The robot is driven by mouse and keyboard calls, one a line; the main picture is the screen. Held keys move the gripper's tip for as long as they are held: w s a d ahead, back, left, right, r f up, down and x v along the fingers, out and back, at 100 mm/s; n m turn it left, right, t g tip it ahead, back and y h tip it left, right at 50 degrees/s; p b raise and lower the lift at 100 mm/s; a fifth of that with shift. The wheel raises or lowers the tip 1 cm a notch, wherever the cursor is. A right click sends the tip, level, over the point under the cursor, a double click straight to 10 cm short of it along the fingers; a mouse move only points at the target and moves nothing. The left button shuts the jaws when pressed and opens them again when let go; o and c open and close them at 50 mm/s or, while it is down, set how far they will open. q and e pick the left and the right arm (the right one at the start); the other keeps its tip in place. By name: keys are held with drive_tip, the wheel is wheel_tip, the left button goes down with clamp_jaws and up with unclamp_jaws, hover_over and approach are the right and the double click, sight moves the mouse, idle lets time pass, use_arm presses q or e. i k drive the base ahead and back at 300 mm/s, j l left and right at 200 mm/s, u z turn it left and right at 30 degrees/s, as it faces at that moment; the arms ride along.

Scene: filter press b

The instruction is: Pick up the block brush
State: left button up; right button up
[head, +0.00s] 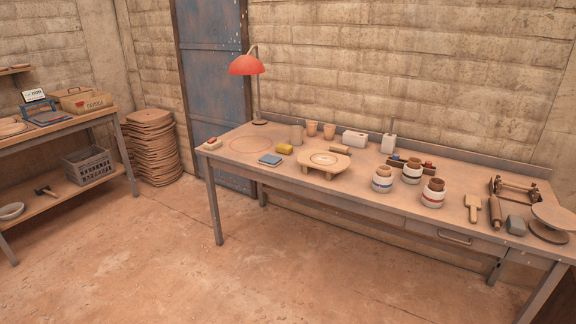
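A flat, pale wooden tool with a short handle (473,207) lies on the right part of the long workbench (330,205), near its front edge. It looks like the block brush, but its bristles cannot be made out at this size. A wooden rolling pin (495,212) lies close to its right. Neither of my grippers is in the head view.
Three banded jars (433,192) stand left of the pale tool. A grey block (515,225) and a round turntable (553,216) are to the right. A red lamp (247,66) stands at the bench's far left. Open floor (280,270) lies in front.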

sight(336, 149)
drive_tip(key=i+j+z, duration=0.25)
drive_tip(key=i, duration=0.25)
drive_tip(key=i+j+z, duration=0.3)
drive_tip(key=i, duration=0.15)
drive_tip(key=i+j+z, duration=0.15)
drive_tip(key=i+z, duration=0.15)
drive_tip(key=i, duration=0.25)
drive_tip(key=i+j+z, duration=0.25)
drive_tip(key=i, duration=0.25)
